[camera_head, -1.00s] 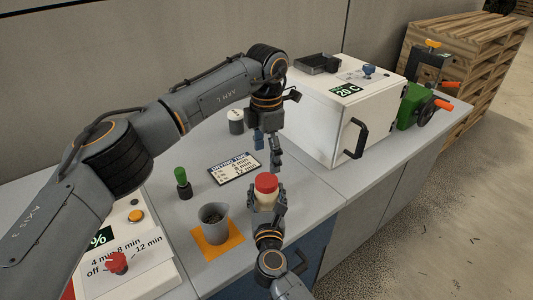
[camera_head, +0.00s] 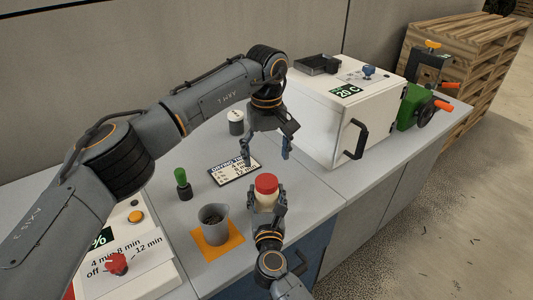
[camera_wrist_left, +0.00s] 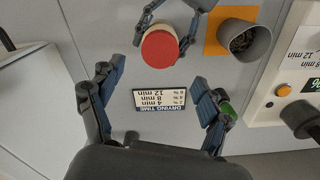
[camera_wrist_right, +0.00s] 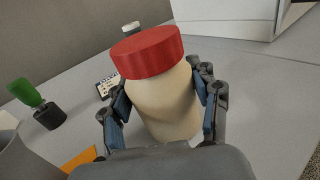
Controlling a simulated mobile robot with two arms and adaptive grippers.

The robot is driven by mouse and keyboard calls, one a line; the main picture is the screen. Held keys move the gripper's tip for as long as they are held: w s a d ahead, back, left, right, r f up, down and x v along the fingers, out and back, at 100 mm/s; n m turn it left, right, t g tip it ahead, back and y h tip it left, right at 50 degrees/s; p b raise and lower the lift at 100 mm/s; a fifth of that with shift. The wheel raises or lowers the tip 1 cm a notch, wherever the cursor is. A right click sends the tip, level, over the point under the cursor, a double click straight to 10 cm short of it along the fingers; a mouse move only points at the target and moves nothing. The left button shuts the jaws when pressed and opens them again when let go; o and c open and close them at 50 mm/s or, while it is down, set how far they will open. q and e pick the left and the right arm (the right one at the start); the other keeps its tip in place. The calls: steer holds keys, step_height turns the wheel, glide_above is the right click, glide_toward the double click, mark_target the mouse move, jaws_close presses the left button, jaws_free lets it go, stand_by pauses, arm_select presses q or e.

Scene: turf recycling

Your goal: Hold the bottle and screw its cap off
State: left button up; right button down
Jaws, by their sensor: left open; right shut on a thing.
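The cream bottle (camera_wrist_right: 162,106) stands upright with its red cap (camera_wrist_right: 147,51) on top. In the head view the bottle (camera_head: 265,202) and cap (camera_head: 266,184) are near the counter's front edge. My right gripper (camera_head: 266,207) is shut on the bottle's body, one finger on each side below the cap. My left gripper (camera_head: 267,160) is open and empty, above and behind the cap, pointing down. In the left wrist view the cap (camera_wrist_left: 160,51) lies beyond the spread fingers, not between them.
A grey cup (camera_head: 214,217) stands on an orange mat (camera_head: 232,240) left of the bottle. A green-handled tool (camera_head: 181,178), a drying time sign (camera_head: 233,171) and a pale jar (camera_head: 236,122) are behind. A white oven (camera_head: 325,117) stands right; a control box (camera_head: 140,255) front left.

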mark_target(267, 180)
arm_select(q)
steer(key=shift+f+m, duration=0.3)
steer(key=shift+f, duration=0.05)
step_height(267, 180, down, 7)
steer(key=shift+f, duration=0.15)
